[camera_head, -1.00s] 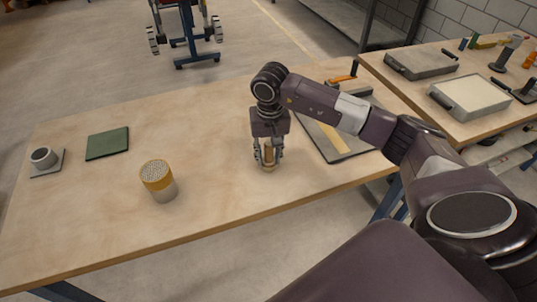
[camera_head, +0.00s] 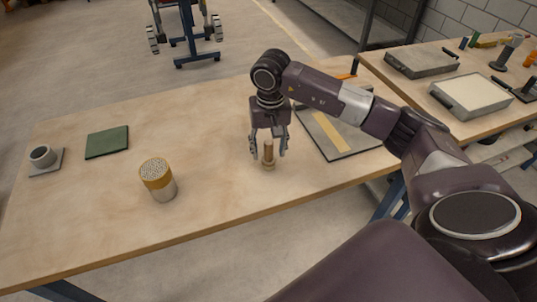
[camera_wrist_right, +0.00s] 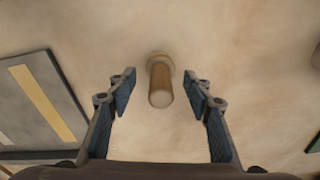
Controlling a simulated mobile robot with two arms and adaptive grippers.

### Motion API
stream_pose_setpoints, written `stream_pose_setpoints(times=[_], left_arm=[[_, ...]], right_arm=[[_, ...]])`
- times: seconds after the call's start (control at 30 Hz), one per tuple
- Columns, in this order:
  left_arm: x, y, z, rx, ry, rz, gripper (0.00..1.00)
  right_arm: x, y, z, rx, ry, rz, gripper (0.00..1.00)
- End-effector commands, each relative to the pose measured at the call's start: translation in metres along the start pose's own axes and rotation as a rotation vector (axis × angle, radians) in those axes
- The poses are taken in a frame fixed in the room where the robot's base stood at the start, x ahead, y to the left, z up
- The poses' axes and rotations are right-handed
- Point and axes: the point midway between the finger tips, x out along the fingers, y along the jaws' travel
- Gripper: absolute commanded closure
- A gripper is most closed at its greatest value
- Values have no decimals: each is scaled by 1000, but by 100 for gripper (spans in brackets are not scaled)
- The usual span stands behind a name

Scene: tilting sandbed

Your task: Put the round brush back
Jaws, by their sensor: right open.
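The round brush (camera_head: 268,155) stands upright on the wooden table, its brown handle pointing up and its wider, paler end on the tabletop. My right gripper (camera_head: 268,150) is above and around the handle, open, with a finger on each side. In the right wrist view the brush (camera_wrist_right: 160,82) stands between the two blue-padded fingertips of the open gripper (camera_wrist_right: 160,88), with a gap on both sides. My left gripper is not in view.
A shaker with a yellow perforated top (camera_head: 158,178), a green pad (camera_head: 107,142) and a grey cup on a plate (camera_head: 43,157) stand to the left. A grey board with a yellow strip (camera_head: 345,145) lies right of the brush. Trays (camera_head: 470,108) sit on another table.

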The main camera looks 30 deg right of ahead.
Motion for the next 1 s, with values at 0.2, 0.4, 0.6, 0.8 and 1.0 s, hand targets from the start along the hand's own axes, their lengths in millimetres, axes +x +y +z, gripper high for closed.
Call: stream_pose_setpoints(times=[0.2,0.4,0.6,0.8,1.0], left_arm=[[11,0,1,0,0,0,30],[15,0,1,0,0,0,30],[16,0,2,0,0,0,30],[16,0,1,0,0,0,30],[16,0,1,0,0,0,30]], right_arm=[[-49,0,-2,0,6,-2,54],[-82,0,-1,0,2,-1,54],[-96,0,0,0,0,0,54],[-96,0,0,1,-1,0,54],[-96,0,0,1,-1,0,54]])
